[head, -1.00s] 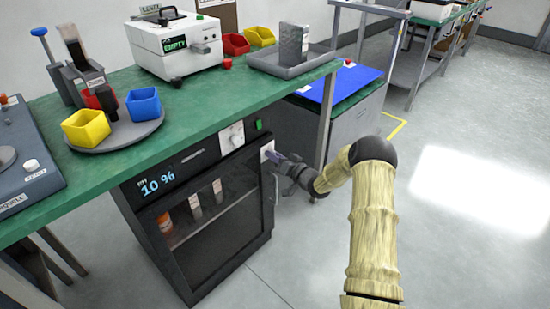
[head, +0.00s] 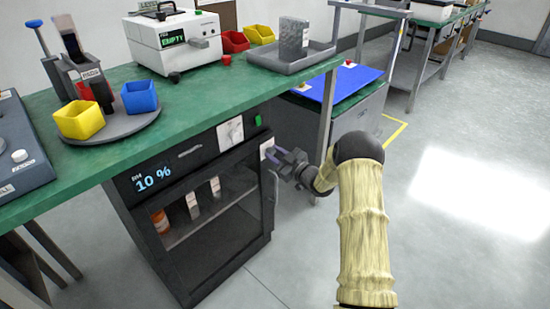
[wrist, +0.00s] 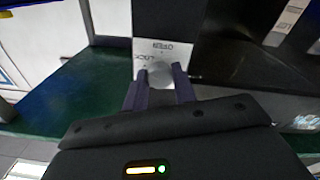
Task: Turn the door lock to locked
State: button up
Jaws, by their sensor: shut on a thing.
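The door lock is a round grey knob (wrist: 160,74) on a pale plate (wrist: 150,50) with small lettering, seen in the wrist view. The plate also shows in the head view (head: 267,147) at the upper right corner of the dark cabinet door (head: 215,225). My gripper (wrist: 160,92) reaches the knob from the front, its two purple-grey fingers on either side of it, shut on it. In the head view my gripper (head: 275,155) is at the plate; the knob itself is hidden there. The lettering is too blurred to tell the lock's setting.
The cabinet stands under a green bench (head: 190,110), with a display reading 10 % (head: 153,178) and bottles behind its glass. A grey tray (head: 265,58) lies on the bench above. A blue-topped cart (head: 345,85) stands behind my arm. The floor at right is clear.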

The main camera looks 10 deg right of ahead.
jog(key=n+b, duration=0.2)
jog(key=n, duration=0.3)
jog(key=shift+f+b, duration=0.15)
jog(key=shift+b, duration=0.15)
jog(key=shift+n, duration=0.3)
jog(key=o, duration=1)
jog(key=p+v, duration=0.4)
jog(key=v, duration=1.3)
jog(key=shift+d, duration=0.25)
